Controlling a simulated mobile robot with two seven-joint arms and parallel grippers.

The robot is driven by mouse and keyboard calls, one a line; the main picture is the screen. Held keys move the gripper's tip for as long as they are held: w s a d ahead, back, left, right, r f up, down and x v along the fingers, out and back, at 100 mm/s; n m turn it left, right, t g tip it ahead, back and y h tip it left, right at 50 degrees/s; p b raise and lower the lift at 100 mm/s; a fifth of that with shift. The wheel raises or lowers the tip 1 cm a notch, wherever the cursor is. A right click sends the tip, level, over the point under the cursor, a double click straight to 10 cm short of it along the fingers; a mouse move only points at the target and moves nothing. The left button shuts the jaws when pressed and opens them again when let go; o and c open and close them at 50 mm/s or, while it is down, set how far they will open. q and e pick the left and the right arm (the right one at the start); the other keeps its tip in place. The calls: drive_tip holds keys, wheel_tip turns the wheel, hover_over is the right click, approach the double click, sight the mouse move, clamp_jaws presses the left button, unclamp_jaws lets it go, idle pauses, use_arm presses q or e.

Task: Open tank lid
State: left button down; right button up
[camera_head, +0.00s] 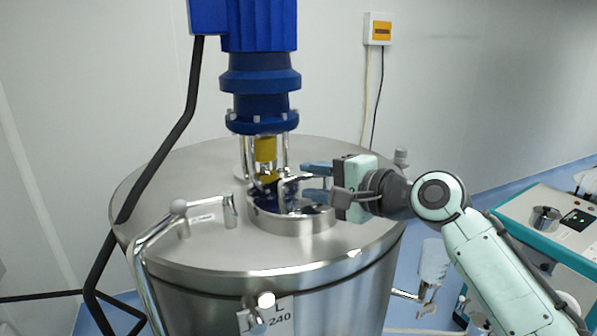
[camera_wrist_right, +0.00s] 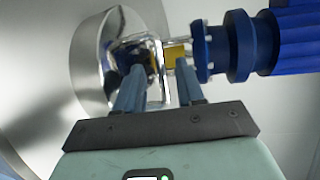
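The steel tank (camera_head: 180,165) has a round hatch with a raised metal rim (camera_head: 292,224) on its top, behind which the blue motor stands. A shiny metal handle (camera_head: 287,191) shows at the hatch, and the lid's exact angle is hard to tell. My right gripper (camera_head: 312,182) reaches in from the right above the hatch, with its two blue fingers apart. In the right wrist view, the fingers of the right gripper (camera_wrist_right: 160,88) are spread with the bright handle bar (camera_wrist_right: 154,72) showing between them; contact cannot be told. My left gripper is out of view.
The blue motor (camera_head: 260,75) with its yellow coupling (camera_head: 265,149) rises close behind the hatch. A bent metal pipe (camera_head: 155,232) stands at the tank's left front. A teal-edged cabinet (camera_head: 550,222) is at the right. A black cable hangs at the left.

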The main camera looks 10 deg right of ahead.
sight(302, 179)
drive_tip(key=x, duration=0.4)
drive_tip(key=shift+p, duration=0.4)
